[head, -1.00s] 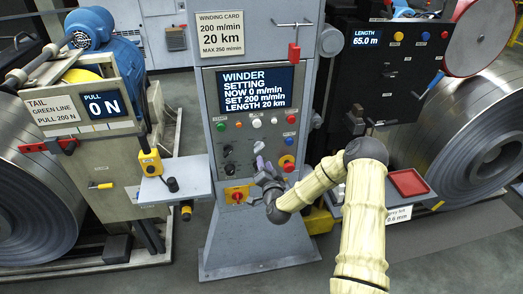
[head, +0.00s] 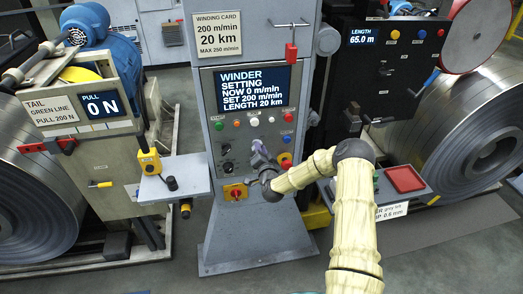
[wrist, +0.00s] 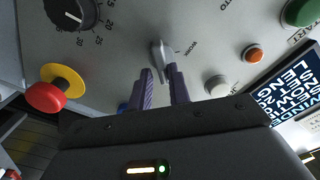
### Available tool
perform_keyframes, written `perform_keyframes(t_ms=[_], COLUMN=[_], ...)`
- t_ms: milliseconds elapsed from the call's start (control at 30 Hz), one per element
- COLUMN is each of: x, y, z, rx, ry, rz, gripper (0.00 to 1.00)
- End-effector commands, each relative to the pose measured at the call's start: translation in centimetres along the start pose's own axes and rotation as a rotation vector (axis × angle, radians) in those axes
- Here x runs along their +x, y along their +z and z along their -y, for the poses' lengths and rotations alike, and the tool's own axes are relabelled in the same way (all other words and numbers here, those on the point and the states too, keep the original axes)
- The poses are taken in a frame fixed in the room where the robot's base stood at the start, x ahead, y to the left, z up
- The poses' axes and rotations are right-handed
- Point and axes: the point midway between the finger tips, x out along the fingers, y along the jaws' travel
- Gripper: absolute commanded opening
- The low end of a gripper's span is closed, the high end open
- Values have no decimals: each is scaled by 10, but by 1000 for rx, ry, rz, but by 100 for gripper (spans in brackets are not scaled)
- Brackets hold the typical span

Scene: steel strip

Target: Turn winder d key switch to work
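The winder panel (head: 208,88) stands in the middle of the head view; its screen (head: 252,88) reads SETTING, now 0 m/min, set 200 m/min, length 20 km. The small metal key switch (wrist: 159,53) shows in the wrist view, with the word WORK printed to its right. Its key lies between the tips of my gripper (wrist: 160,76), whose two purple fingers are apart on either side. I cannot tell whether a finger touches it. In the head view my gripper (head: 259,149) is at the panel's lower middle and hides the key switch.
Near the key are a black dial (wrist: 70,12), a red mushroom button on yellow (wrist: 45,97), a white button (wrist: 217,86), an orange button (wrist: 253,53) and a green START button (wrist: 301,11). A grey shelf (head: 178,183) juts out left of the panel.

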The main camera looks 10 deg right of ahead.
Motion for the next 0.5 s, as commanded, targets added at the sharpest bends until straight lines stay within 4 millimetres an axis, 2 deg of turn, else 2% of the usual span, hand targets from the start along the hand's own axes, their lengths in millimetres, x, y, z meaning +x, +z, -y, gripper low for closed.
perform_keyframes(t_ms=[33, 67, 167, 200, 500], x=[0, 0, -1, -1, -2], y=[2, 3, 5, -1, 6], z=[1, 1, 2, -4, -3], rx=[0, 0, 0, 0, -30], ry=[1, 0, -1, 7, 5], rz=[4, 5, 9, 2, 13], gripper=[5, 0, 0, 0, 0])
